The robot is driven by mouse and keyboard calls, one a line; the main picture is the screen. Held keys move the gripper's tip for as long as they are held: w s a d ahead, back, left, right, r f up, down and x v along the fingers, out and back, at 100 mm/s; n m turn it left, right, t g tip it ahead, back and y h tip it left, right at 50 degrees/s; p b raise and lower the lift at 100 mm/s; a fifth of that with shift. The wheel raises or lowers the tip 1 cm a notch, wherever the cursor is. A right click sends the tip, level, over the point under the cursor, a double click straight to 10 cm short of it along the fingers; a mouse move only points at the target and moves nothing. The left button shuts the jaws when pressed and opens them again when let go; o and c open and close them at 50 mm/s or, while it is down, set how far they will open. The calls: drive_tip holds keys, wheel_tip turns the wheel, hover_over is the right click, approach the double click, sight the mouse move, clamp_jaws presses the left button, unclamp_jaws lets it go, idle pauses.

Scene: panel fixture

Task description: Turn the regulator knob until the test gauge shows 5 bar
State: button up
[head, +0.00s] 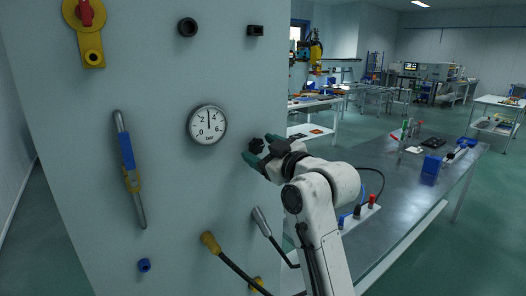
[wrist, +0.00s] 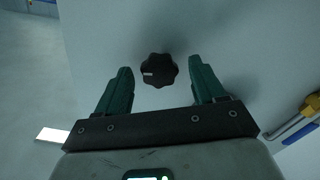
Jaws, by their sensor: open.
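The test gauge (head: 207,125) is a round white dial marked in bar on the pale panel. Its needle points almost straight up, between 2 and 4, near 3. The regulator knob (wrist: 159,70) is black and lobed with a small white mark. In the head view the knob (head: 256,145) is at the panel's right side, partly hidden by my gripper. My gripper (wrist: 160,78) is open, with green fingers on either side of the knob and a gap on each side. Whether the fingertips reach the knob's depth is hard to tell.
The panel (head: 90,180) also carries a yellow fitting with a red handle (head: 86,15), a blue and yellow tool (head: 129,170), black fittings at the top and a yellow-ended hose (head: 211,243) below. A grey workbench (head: 405,190) stands to the right.

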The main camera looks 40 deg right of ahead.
drive_tip(key=shift+s, duration=0.15)
drive_tip(key=s+b, duration=0.1)
drive_tip(key=s, duration=0.9)
drive_tip(key=shift+s+b, duration=0.25)
drive_tip(key=shift+b, duration=0.1)
drive_tip(key=w+m+p, duration=0.2)
drive_tip(key=w+m, duration=0.2)
drive_tip(key=m, duration=0.6)
drive_tip(key=w+m+p, duration=0.3)
drive_tip(key=w+m, duration=0.1)
drive_tip(key=m, duration=0.6)
drive_tip(key=w+m+p, duration=0.2)
drive_tip(key=w+m, duration=0.1)
drive_tip(key=m, duration=0.8)
drive_tip(key=shift+w+r, duration=0.1)
drive_tip(key=shift+w, duration=0.3)
drive_tip(key=c, duration=1.1)
